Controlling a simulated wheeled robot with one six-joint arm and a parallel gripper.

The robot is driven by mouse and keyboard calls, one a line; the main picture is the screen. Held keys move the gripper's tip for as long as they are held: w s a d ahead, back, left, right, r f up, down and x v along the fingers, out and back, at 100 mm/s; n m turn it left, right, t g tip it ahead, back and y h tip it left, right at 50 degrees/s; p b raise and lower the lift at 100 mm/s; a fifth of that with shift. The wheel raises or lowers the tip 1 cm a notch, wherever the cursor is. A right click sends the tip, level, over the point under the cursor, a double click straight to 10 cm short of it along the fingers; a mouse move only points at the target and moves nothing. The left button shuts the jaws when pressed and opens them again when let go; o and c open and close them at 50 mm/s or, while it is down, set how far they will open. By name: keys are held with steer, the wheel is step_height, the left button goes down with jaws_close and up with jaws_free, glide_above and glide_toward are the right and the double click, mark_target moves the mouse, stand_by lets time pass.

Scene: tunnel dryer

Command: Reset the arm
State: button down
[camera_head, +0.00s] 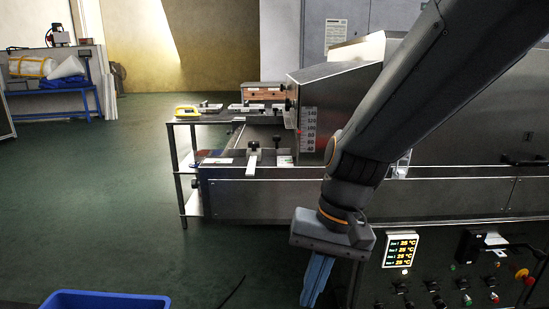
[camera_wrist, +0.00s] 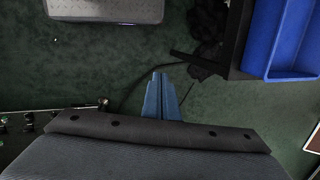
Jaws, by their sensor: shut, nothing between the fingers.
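My gripper (camera_head: 314,283) hangs at the end of my arm in the head view, with its blue fingers pointing down in front of the dryer. In the wrist view my gripper (camera_wrist: 160,78) shows two blue fingers lying together over the dark green floor. The fingers are shut, with nothing held between them. My arm comes in from the upper right of the head view and bends down at the wrist. It covers part of the dryer behind it.
The steel tunnel dryer (camera_head: 250,196) stands behind my arm, with a control panel (camera_head: 440,282) at lower right. A blue bin (camera_head: 105,301) is at the bottom left; a blue bin (camera_wrist: 292,65) also shows in the wrist view. Open green floor (camera_head: 95,190) lies left.

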steer(key=s+n+t+h, duration=0.1)
steer(key=s+n+h, duration=0.1)
steer(key=s+n, duration=0.4)
steer(key=d+r+m+p, duration=0.5)
steer(key=d+r+p, duration=0.7)
steer(key=r+p, duration=0.5)
steer(key=p, duration=0.6)
steer(key=shift+s+d+r+h, duration=0.15)
steer(key=shift+d+r+h, duration=0.15)
steer(key=shift+d, duration=0.1)
steer(key=shift+f, duration=0.1)
